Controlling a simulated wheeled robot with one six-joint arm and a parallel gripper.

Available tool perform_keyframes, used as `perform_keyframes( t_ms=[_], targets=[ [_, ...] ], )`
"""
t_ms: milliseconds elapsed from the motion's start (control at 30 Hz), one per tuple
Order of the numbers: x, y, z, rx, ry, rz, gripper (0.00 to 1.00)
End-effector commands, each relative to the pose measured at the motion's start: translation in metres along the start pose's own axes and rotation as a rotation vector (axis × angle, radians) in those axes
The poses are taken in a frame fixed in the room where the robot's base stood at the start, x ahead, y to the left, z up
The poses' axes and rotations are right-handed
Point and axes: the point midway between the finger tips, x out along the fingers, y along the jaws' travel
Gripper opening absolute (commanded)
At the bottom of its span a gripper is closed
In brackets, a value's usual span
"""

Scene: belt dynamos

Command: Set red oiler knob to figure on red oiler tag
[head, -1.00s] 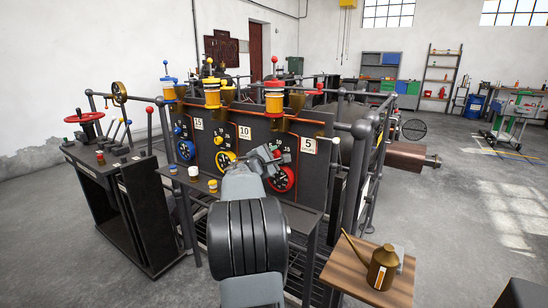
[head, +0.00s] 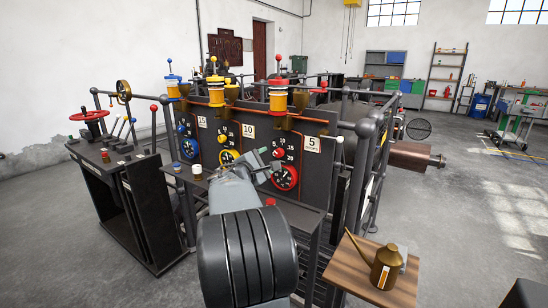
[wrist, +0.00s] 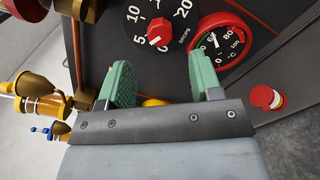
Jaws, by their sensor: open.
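The red oiler (head: 278,95) stands on top of the dark panel, and its tag (head: 313,144) reads 5. Below it, the red knob (head: 279,152) sits on a black dial with figures 5 to 20. In the wrist view the red knob (wrist: 160,32) shows whole, with a pale mark on its lower-left side, toward the 5. My gripper (wrist: 163,78) is open and empty, its green-padded fingers apart, below the knob in that view and not touching it. In the head view my gripper (head: 266,165) is in front of the panel, just left of the red-rimmed gauge (head: 285,178).
The red-rimmed gauge (wrist: 222,40) lies close beside the knob, near the right finger. Yellow (head: 215,95) and blue (head: 173,85) oilers stand to the left. A small red-topped object (wrist: 267,98) is on the ledge. A brass oil can (head: 384,268) stands on a wooden table at right.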

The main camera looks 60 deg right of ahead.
Motion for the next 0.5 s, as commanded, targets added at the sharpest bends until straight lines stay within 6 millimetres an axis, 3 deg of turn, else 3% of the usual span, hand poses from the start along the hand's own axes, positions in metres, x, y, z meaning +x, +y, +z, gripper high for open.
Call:
perform_keyframes(
  t_ms=[200,500],
  targets=[
    [-0.04,0.001,0.0,0.0,0.003,0.002,0.59],
    [-0.064,0.0,0.0,0.0,0.001,0.0,0.59]
  ],
)
